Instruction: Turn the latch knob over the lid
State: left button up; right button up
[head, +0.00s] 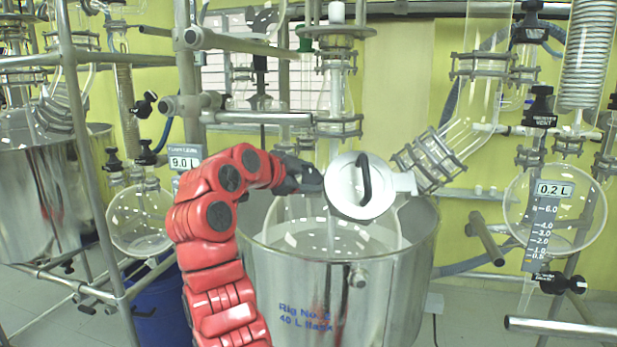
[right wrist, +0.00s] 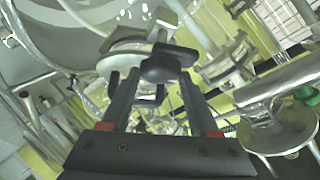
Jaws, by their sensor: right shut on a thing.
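The lid (head: 347,205) is a round silver-white disc with a black bar handle (head: 365,178) across its face. It sits above the steel vessel in the middle of the head view, its face towards me. My right gripper (head: 311,179), on the red arm, reaches the lid's left edge. In the right wrist view its black fingers are closed around a dark knob (right wrist: 160,69), which I take for the latch knob. The pale lid rim (right wrist: 122,63) shows just beside it. In the head view the gripper hides the knob. My left gripper is not in view.
The steel vessel (head: 300,290) marked "Rig No." stands below the lid, with clear glass inside. A glass elbow pipe (head: 430,158) is close on the right and a glass column (head: 337,85) rises behind. Metal frame posts (head: 85,150) stand left of my arm.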

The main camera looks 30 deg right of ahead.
jog(key=m+g+y+p, duration=0.1)
jog(key=m+p, duration=0.1)
jog(key=p, duration=0.2)
jog(key=r+m+g+y+p, duration=0.1)
jog(key=m+p, duration=0.2)
jog(key=p, duration=0.1)
jog(key=m+g+y+p, duration=0.2)
jog(key=p, duration=0.3)
jog(key=shift+w+d+r+m, duration=0.15)
jog(key=shift+r+m, duration=0.1)
jog(key=shift+m, duration=0.15)
jog(key=m+y+p, duration=0.2)
jog(key=p, duration=0.2)
jog(key=m+y+p, duration=0.2)
jog(key=m+p, duration=0.1)
jog(key=p, duration=0.1)
jog(key=shift+d+f+g+p, duration=0.15)
jog(key=shift+g+p, duration=0.15)
jog(key=shift+p, duration=0.05)
jog(key=shift+d+f+m+y+p, duration=0.1)
jog(key=shift+m+y+p, duration=0.7)
jog(key=shift+m+p, duration=0.1)
jog(key=shift+f+m+t+y+p, duration=0.1)
jog(key=shift+m+t+y+p, duration=0.45)
jog(key=shift+m+y, duration=0.4)
jog(key=shift+d, duration=0.1)
jog(key=o, duration=1.4)
